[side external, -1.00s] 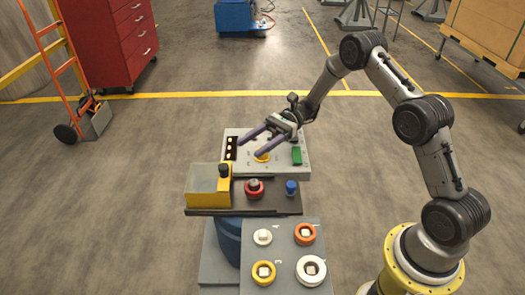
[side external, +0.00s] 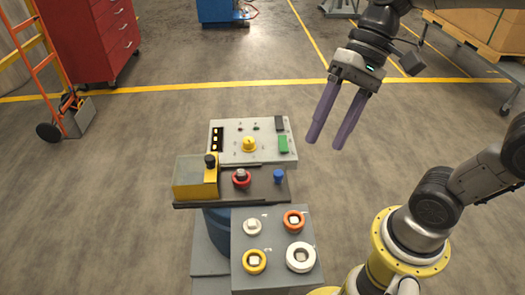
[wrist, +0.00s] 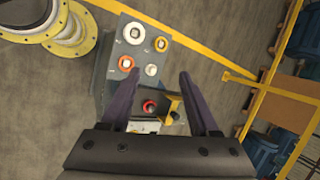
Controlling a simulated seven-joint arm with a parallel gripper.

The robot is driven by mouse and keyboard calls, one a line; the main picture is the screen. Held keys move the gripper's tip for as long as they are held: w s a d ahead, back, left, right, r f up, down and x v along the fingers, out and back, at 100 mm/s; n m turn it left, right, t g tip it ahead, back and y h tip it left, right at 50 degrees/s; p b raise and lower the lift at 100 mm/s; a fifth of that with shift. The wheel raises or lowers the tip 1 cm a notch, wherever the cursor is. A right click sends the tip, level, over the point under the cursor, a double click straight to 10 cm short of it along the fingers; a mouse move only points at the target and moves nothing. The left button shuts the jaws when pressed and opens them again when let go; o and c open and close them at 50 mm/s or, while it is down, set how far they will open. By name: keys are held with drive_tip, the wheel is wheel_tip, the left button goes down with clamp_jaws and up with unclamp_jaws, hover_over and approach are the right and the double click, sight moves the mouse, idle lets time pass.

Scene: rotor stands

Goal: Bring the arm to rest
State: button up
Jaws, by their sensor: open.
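My gripper (side external: 325,145) is open and empty, with its two purple fingers apart and pointing down in the side view. It hangs in the air to the right of the work stands and touches nothing. In the wrist view my gripper (wrist: 155,80) shows its fingers spread, with the stands far below between and beyond them.
A dark shelf (side external: 258,187) holds a yellow box (side external: 195,180). A grey rotor stand (side external: 273,260) bears several rings. A red cabinet (side external: 85,40) and orange hand truck (side external: 38,75) stand at left.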

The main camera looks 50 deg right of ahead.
drive_tip(key=s+d+f+n+t+h, duration=0.3)
drive_tip(key=d+f+n+t+h, duration=0.1)
drive_tip(key=d, duration=0.6)
drive_tip(key=shift+s+d+f+n+t+h, duration=0.2)
drive_tip(key=shift+n+t+h, duration=0.5)
drive_tip(key=shift+h, duration=0.4)
